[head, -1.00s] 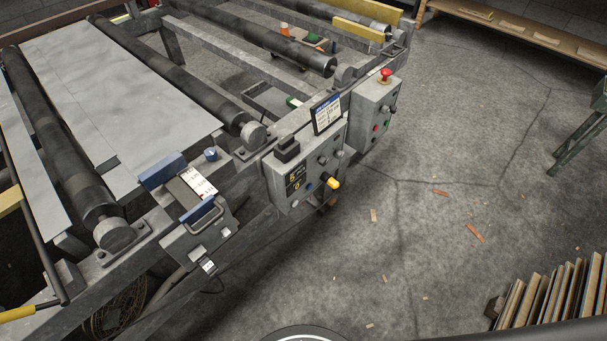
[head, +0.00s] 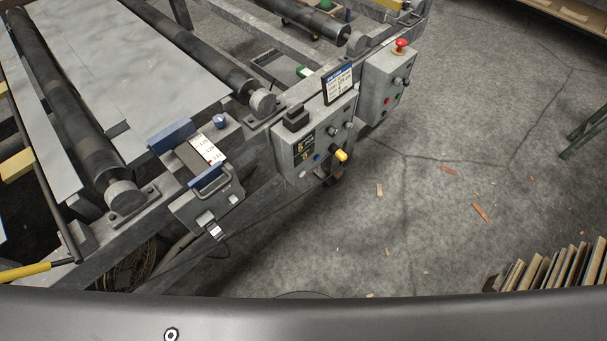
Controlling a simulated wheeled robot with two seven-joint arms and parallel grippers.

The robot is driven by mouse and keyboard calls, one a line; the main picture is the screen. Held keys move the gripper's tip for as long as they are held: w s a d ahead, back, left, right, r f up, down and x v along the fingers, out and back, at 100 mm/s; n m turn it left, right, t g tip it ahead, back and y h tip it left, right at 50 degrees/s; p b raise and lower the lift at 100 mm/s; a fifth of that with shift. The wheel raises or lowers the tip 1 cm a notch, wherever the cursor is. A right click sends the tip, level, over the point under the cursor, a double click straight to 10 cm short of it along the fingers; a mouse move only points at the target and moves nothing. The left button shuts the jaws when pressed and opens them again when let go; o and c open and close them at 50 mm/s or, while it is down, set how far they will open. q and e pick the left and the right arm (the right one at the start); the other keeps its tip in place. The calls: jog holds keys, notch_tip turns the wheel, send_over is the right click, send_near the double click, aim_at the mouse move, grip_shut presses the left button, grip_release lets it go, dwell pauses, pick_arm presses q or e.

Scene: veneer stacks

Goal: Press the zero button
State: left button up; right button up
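No button carries a label I can read as zero. A grey gauge-like device (head: 180,213) with blue parts and a white printed strip (head: 208,150) sits on the machine frame at centre left. A round blue knob or button (head: 219,121) is beside its far end. To its right, a grey control box (head: 289,160) carries a black block on top, dark knobs, a small blue button (head: 317,157) and a yellow-tipped lever (head: 341,155). A further grey box (head: 374,88) has a red mushroom button (head: 400,46) and small green and red buttons. Neither gripper is in view.
Dark rollers (head: 75,120) and grey sheets (head: 125,65) fill the machine at left. A small display panel (head: 338,84) stands above the middle box. Upright boards (head: 555,268) stand at lower right. The concrete floor (head: 440,210) between is mostly clear, with small scraps.

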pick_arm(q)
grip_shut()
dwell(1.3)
